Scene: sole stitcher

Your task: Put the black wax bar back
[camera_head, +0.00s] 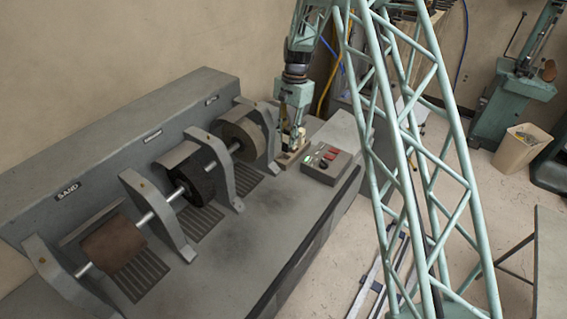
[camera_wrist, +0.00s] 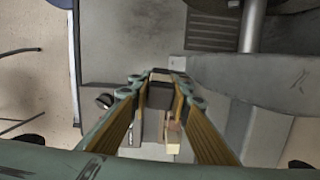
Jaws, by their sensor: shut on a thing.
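My gripper (camera_head: 290,135) points down at the far right end of the bench, over a small wooden tray (camera_head: 291,161). In the wrist view my gripper (camera_wrist: 159,82) is shut on a dark block, which I take for the black wax bar (camera_wrist: 160,97). Below it lie a pale bar (camera_wrist: 173,134) and a greyish strip (camera_wrist: 137,128). I cannot tell whether the bar touches the tray.
A black brush wheel (camera_head: 190,180) and a brown sanding drum (camera_head: 113,244) are nearer. The bench front is clear.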

